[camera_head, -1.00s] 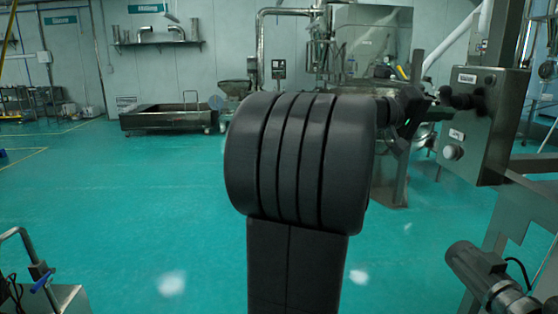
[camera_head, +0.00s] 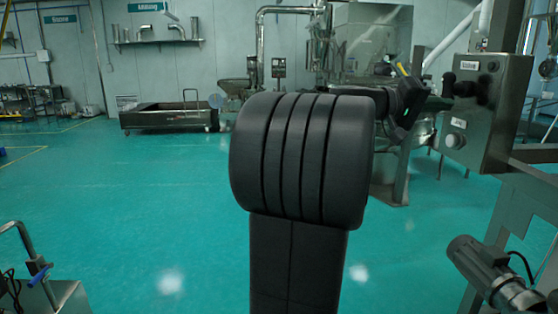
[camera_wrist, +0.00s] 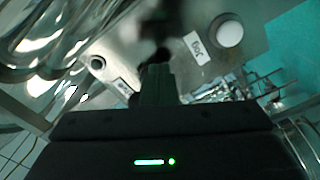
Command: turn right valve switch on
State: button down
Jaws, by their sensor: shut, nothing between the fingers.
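The grey metal control box (camera_head: 507,118) stands at the right in the head view. Two black knobs sit on its upper face, a left one (camera_head: 464,89) and a right one (camera_head: 484,93). A white round button (camera_head: 456,140) is below them. In the wrist view the box face (camera_wrist: 180,55) shows a dark blurred knob (camera_wrist: 155,50) right at my fingertips and the white button (camera_wrist: 229,35) to the upper right. My gripper (camera_wrist: 158,70) is shut and empty, its fingers pointing at the dark knob. I cannot tell whether they touch it, or which way the knob is turned.
A small black round part (camera_wrist: 97,63) is left of my fingers. A motor (camera_head: 485,272) and metal frame stand below the box. A low metal trolley (camera_head: 165,118) is at the back left. The green floor (camera_head: 120,200) is clear at left.

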aim_at(447, 83)
jog(key=shift+f, duration=0.15)
dwell(0.5)
jog(key=a+b, duration=0.3)
jog(key=a, duration=0.3)
jog(key=shift+s+f, duration=0.2)
jog(key=shift+s, duration=0.25)
notch_tip(447, 83, up, 6)
jog(key=s+n+p, duration=0.2)
jog(key=n+p, duration=0.4)
jog(key=p, duration=0.3)
jog(key=shift+w+d, duration=0.15)
jog(key=shift+d, duration=1.4)
jog(key=shift+w+d, duration=0.15)
jog(key=shift+d, duration=1.4)
jog(key=shift+w+f, duration=0.3)
jog(key=shift+w, duration=0.3)
